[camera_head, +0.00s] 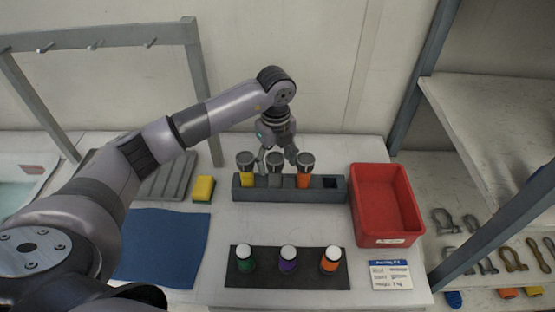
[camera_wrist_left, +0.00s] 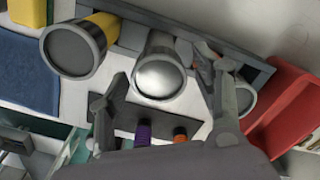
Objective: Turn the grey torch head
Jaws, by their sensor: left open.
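The grey torch (camera_head: 275,183) stands in the middle of a dark grey rack (camera_head: 331,196), between a yellow torch (camera_head: 246,180) and an orange torch (camera_head: 304,181). My left gripper (camera_head: 277,154) is open over the grey torch, with a finger on either side of its head. In the left wrist view the grey torch's head (camera_wrist_left: 158,77) shows between the spread fingers of the left gripper (camera_wrist_left: 160,88). I cannot tell whether either finger touches it. The yellow torch (camera_wrist_left: 76,47) is beside it, and the orange torch is partly hidden behind a finger. My right gripper is not in view.
A red bin (camera_head: 411,222) stands right of the rack. A dark mat (camera_head: 308,281) with three white-capped items lies in front, with a label card (camera_head: 391,275) beside it. A yellow sponge (camera_head: 203,189) and blue cloth (camera_head: 165,245) lie left. The rack's right slot is empty.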

